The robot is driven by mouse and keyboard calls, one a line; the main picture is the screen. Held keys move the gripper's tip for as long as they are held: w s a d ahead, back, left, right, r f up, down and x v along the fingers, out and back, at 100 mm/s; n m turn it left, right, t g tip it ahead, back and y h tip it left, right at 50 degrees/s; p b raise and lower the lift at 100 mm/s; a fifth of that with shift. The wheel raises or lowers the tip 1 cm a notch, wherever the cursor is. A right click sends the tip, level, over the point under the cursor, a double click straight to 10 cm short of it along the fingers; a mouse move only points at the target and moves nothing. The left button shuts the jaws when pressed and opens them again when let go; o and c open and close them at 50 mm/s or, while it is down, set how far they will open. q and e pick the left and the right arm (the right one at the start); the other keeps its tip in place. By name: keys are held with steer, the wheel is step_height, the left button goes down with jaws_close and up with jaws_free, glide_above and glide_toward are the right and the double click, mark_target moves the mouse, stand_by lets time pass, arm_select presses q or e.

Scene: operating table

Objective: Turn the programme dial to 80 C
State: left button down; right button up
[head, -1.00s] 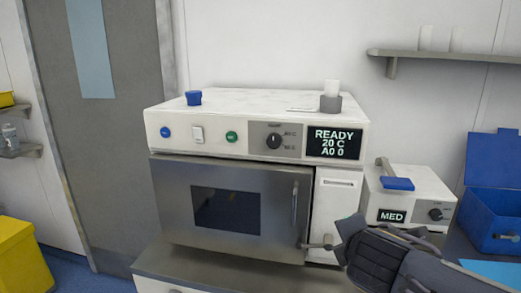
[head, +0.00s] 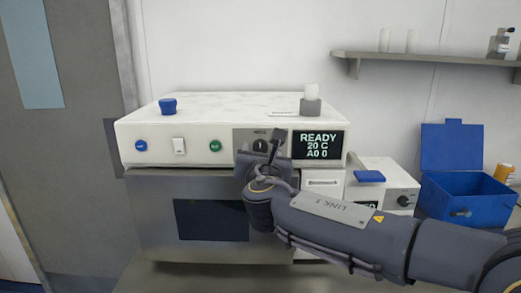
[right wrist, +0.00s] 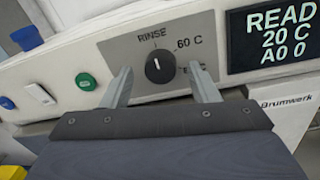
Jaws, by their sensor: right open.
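The programme dial (right wrist: 159,66) is a round black knob on a grey panel (right wrist: 120,52) of the white machine. Its white mark points up, towards the RINSE label. The 60 C label is at its upper right; a lower right label is mostly hidden behind a finger. My right gripper (right wrist: 160,76) is open, its fingers pointing at the panel on either side of the dial, apart from it in the picture. In the head view the dial (head: 260,145) shows partly, behind my right gripper (head: 264,150). The display (head: 318,145) reads READY, 20 C, A0 0. My left gripper is not in view.
A green button (head: 215,146), a white switch (head: 179,146) and a blue button (head: 141,145) sit left of the dial. A blue cap (head: 168,106) and a grey holder (head: 310,107) stand on top. A smaller white device and a blue box (head: 462,197) are at the right.

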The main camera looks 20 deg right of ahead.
steer(key=shift+w, duration=0.25)
steer(key=shift+c, duration=0.2)
steer(key=c, duration=0.9)
steer(key=shift+f+m+b, duration=0.2)
steer(key=shift+m+b, duration=0.1)
steer(key=shift+b, duration=0.35)
steer(key=shift+a+f+m+h+b, duration=0.1)
steer(key=shift+m+h+b, duration=0.4)
steer(key=shift+m+b, duration=5.2)
steer(key=shift+m+h+b, duration=0.5)
steer(key=shift+m+b, duration=4.45)
steer(key=shift+m, duration=1.45)
